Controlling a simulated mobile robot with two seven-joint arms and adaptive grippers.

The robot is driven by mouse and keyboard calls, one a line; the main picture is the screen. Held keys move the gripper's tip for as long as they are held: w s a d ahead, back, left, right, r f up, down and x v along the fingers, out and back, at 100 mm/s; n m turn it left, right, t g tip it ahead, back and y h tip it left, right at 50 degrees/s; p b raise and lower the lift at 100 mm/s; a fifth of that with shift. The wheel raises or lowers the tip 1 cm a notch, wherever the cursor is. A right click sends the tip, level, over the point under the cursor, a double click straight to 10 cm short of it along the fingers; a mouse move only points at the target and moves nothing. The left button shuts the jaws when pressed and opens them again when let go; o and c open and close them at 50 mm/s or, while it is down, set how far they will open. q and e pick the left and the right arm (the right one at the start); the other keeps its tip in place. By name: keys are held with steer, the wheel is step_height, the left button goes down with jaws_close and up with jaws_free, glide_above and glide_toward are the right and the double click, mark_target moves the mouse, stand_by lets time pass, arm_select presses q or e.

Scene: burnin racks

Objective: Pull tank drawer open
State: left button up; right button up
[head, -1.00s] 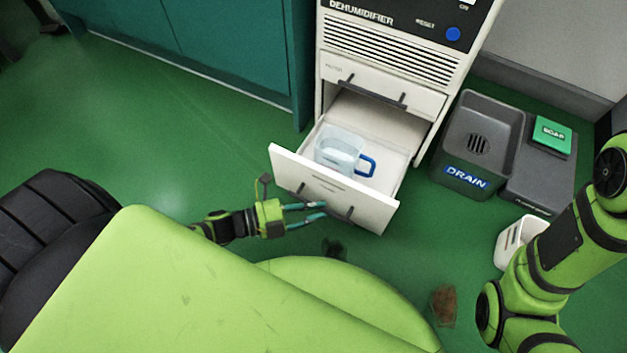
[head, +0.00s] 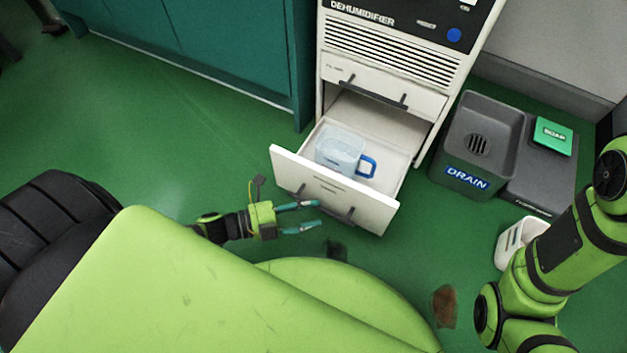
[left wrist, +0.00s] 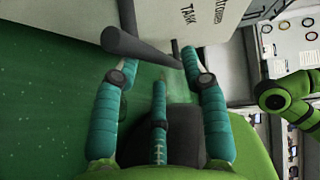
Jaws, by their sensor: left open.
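The tank drawer (head: 285,165) of the white dehumidifier is pulled out, and its inside shows. A clear tank with a blue handle (head: 341,153) stands in it. The drawer's dark bar handle (head: 336,213) is on its front face; the handle also shows in the left wrist view (left wrist: 140,48). My left gripper (head: 308,215) is open and empty, its fingers just to the left of the handle. In the left wrist view my left gripper (left wrist: 158,62) has its fingers spread, with the bar close to the fingertips. My right gripper is not in view; only my right arm shows.
A closed upper drawer with a handle (head: 373,93) is above the tank drawer. A grey drain basin (head: 463,178) and a green soap box (head: 552,135) stand at the right. A white bin (head: 508,243) and a brown patch (head: 444,306) are nearby. Green floor is clear at the left.

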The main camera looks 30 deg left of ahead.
arm_select(q)
steer(key=v, duration=1)
steer(key=shift+a, duration=0.2)
